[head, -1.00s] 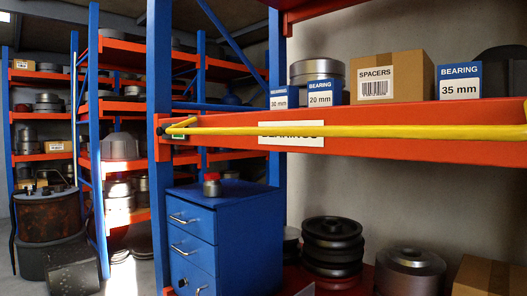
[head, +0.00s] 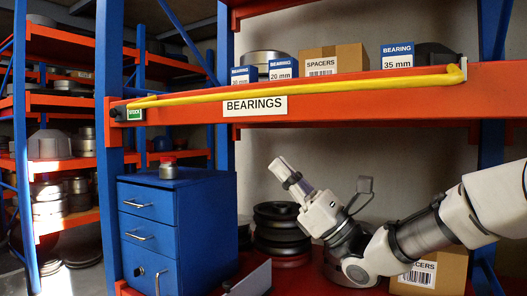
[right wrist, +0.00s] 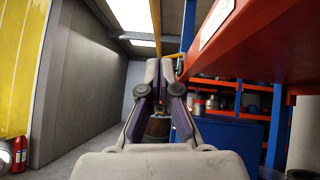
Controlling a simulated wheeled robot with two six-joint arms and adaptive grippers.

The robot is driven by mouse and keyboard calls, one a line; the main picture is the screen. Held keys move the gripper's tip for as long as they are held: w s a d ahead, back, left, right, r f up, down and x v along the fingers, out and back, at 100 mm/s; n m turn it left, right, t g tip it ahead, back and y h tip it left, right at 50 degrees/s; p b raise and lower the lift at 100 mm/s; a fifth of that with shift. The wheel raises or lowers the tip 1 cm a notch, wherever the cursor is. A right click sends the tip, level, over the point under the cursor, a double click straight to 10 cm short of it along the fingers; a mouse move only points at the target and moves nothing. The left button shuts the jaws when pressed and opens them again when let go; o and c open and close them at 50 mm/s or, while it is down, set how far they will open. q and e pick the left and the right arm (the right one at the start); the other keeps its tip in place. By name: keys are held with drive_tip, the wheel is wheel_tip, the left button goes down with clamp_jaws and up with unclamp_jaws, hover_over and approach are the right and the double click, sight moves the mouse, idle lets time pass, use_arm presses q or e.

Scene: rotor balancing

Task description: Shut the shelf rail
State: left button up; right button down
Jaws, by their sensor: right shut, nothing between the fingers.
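The yellow shelf rail (head: 300,90) runs along the front of the orange shelf beam (head: 360,92), above the BEARINGS label (head: 255,106). Its left end is at the blue upright by a small green tag (head: 134,114). Its bent right end lies at a light bracket (head: 463,68) near the right upright; I cannot tell whether it is latched. My right gripper (head: 281,168) is shut and empty, below the beam and apart from the rail. In the right wrist view its fingers (right wrist: 161,78) show with a yellow bar (right wrist: 187,28) above them. My left gripper is not in view.
Boxes marked BEARING (head: 397,56) and SPACERS (head: 333,60) stand on the shelf. A blue drawer cabinet (head: 150,228) with a small red-capped jar (head: 168,167) stands below left. Dark stacked pulleys (head: 282,225) and a cardboard box (head: 440,270) are below the beam.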

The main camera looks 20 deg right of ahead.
drive_tip(key=s+r+p+x, duration=0.1)
drive_tip(key=p+x, duration=0.5)
drive_tip(key=x, duration=0.6)
drive_tip(key=shift+s+r+g, duration=0.3)
drive_tip(key=shift+s+r, duration=0.05)
drive_tip(key=shift+s, duration=0.1)
drive_tip(key=shift+d, duration=0.1)
